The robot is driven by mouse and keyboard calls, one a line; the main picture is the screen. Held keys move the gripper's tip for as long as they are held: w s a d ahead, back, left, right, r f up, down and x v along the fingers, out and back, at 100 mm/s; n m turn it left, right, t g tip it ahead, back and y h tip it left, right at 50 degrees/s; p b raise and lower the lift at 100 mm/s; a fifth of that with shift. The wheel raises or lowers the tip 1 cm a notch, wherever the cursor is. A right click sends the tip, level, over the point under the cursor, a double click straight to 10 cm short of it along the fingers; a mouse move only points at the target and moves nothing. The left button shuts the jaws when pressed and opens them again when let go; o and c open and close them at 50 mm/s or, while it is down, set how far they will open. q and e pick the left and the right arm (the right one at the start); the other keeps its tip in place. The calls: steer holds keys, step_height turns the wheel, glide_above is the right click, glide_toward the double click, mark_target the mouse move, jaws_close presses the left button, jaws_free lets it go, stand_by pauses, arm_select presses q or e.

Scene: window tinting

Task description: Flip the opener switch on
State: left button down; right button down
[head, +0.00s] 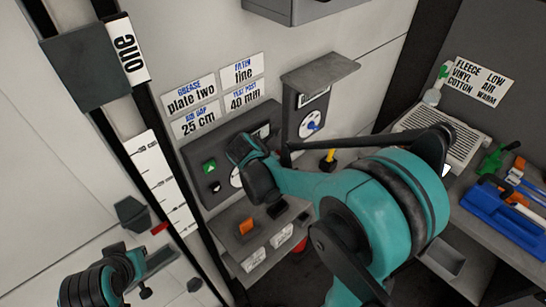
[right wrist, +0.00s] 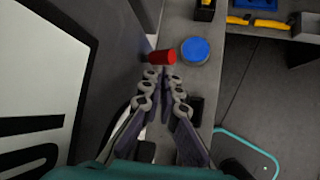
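A grey control panel (head: 196,158) stands on the wall in the head view, with a green button (head: 209,166) and a dark knob under it. An orange rocker-like piece (head: 246,227) sits on the ledge below. I cannot tell which of these is the opener switch. My right gripper (right wrist: 163,76) has its fingers together and looks empty. Its tips point at a red cylinder (right wrist: 161,57), with a small gap or light contact, I cannot tell which. In the head view my right arm hides part of the panel. My left gripper (head: 160,266) is low at the left, away from the panel.
A grey box with a blue-and-white dial (head: 310,124) stands right of the panel. A blue disc (right wrist: 195,51) lies beside the red cylinder. A blue tray (head: 505,218) of tools lies on the right bench. A dark vertical rail (head: 127,107) runs at the left.

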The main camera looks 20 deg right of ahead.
steer(key=shift+d+r, duration=0.1)
steer(key=shift+r, duration=0.05)
steer(key=v, duration=1.1)
steer(key=shift+s+a+r, duration=0.15)
steer(key=shift+s+a, duration=0.1)
steer(key=shift+a, duration=0.15)
steer(key=s+f+m+t+y+b, duration=0.2)
steer(key=s+f+m+y+b, duration=0.4)
steer(key=s+f+m+b, duration=0.5)
steer(key=s+f+m, duration=0.3)
steer(key=f+m, duration=0.1)
steer(key=m, duration=0.5)
steer(key=shift+m, duration=0.3)
steer(key=shift+a, duration=0.15)
